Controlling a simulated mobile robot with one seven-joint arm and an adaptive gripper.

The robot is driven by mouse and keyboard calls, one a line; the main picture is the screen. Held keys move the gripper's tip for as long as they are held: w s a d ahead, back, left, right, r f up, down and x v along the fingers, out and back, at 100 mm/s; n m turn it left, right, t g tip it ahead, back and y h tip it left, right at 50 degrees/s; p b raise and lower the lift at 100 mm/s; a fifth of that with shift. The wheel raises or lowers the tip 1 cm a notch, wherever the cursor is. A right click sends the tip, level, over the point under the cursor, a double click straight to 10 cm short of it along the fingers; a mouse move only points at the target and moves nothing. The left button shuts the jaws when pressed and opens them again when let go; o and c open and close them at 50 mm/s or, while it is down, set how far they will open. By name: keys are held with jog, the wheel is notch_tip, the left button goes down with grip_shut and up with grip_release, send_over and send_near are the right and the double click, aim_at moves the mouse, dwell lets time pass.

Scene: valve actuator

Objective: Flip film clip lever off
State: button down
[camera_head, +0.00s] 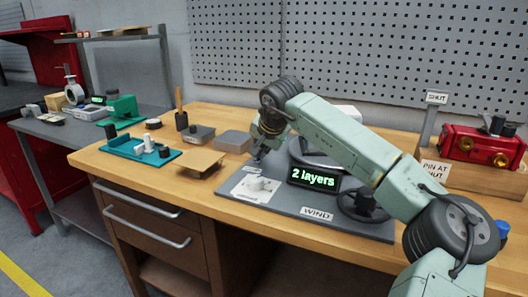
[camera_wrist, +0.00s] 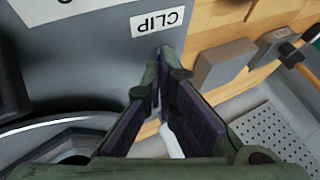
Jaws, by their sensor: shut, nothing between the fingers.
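A pale rod-like piece (camera_wrist: 172,142) shows between the finger bodies in the wrist view. I cannot tell whether it is the clip lever or whether my fingers touch it. In the head view my gripper and arm hide that spot.
A display (camera_head: 314,179) reading "2 layers", a dark handwheel (camera_head: 363,205) and a WIND label (camera_head: 317,214) are on the base. A white sheet with a small white part (camera_head: 256,187) lies in front of my gripper. Grey blocks (camera_head: 233,141) stand left; a red device (camera_head: 478,145) stands right.

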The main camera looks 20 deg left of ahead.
jog(key=shift+s, duration=0.1)
jog(key=shift+s+a, duration=0.3)
jog(key=shift+s, duration=0.3)
